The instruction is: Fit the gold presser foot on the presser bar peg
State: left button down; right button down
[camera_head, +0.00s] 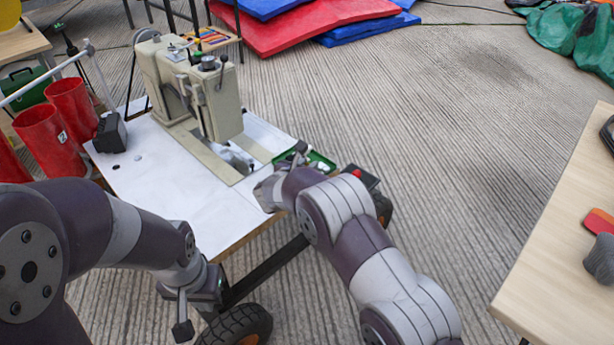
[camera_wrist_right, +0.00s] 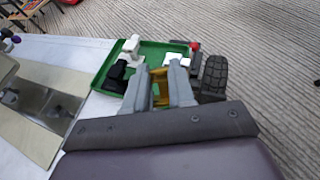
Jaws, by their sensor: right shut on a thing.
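My right gripper (camera_wrist_right: 160,84) is shut on the gold presser foot (camera_wrist_right: 158,92), seen between its fingers over the near edge of the green tray. Whether the foot is clear of the tray I cannot tell. In the head view my right gripper (camera_head: 290,168) is at the table's right corner by the tray, and the foot is hidden. The beige sewing machine (camera_head: 216,100) stands on the white table to its left. The presser bar peg under the machine's head cannot be made out. My left gripper (camera_head: 184,310) hangs at the table's front edge, its jaw opening unclear.
The green tray (camera_wrist_right: 108,72) holds white and black pieces. A black wheel (camera_wrist_right: 213,74) is to its right. Red cylinders (camera_head: 70,105) and a black box (camera_head: 110,133) are at the table's left. A wooden table (camera_head: 550,240) is at right. The table's front is clear.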

jog(key=shift+f+b, duration=0.35)
jog(key=shift+f, duration=0.9)
jog(key=c, duration=1)
grip_release()
jog(key=shift+o, duration=0.2)
